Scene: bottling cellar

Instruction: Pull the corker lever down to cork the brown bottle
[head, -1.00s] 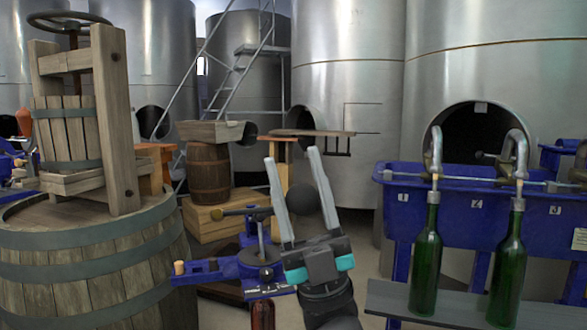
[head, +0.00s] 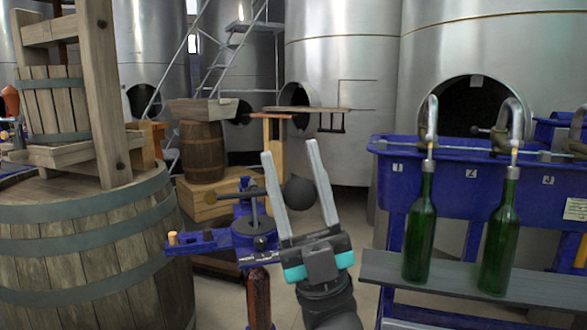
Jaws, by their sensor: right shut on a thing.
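The blue corker (head: 246,232) stands left of centre. Its dark lever (head: 240,194) lies nearly level, with a brownish knob at its left end and a black ball knob (head: 298,193) at its right. My left gripper is not in view.
A big barrel (head: 85,260) with a wooden press stands at left. A cork (head: 172,238) sits on the corker's left arm. At right, two green bottles (head: 420,240) (head: 499,248) stand on a grey shelf (head: 470,282) under a blue filler (head: 455,205). Steel tanks fill the back.

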